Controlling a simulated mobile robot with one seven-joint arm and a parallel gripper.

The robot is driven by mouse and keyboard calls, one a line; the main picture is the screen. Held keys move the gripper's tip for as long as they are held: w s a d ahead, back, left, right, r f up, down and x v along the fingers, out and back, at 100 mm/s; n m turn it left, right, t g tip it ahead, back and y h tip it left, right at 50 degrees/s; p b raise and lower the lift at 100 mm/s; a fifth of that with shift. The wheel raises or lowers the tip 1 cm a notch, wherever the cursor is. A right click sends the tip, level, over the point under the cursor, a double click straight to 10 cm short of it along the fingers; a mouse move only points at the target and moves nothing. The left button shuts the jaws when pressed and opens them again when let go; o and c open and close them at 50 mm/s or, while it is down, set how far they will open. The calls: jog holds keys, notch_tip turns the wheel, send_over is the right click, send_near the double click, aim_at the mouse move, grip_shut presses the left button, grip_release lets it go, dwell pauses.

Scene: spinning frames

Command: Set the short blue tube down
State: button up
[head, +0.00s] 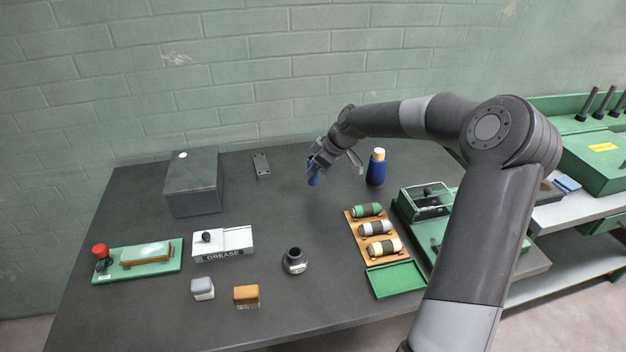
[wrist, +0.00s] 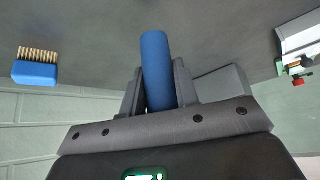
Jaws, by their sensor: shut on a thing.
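The short blue tube (wrist: 157,70) is between the two fingers of my gripper (wrist: 158,88) in the wrist view. It sticks out past the fingertips. In the head view my gripper (head: 322,163) is over the back middle of the dark table (head: 320,215), and part of the blue tube (head: 313,179) shows below it. My gripper is shut on the tube. I cannot tell whether the tube's lower end touches the table.
A blue bottle-shaped thing with a tan top (head: 376,170) stands right of my gripper. A wooden rack (head: 383,256) of rolls and a green tray (head: 395,279) lie front right. A grey box (head: 193,186) stands left.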

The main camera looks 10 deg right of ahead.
aim_at(313, 180)
jog(key=shift+f, duration=1.95)
jog(key=shift+f, duration=0.15)
jog(key=o, duration=1)
jog(key=shift+c, duration=0.2)
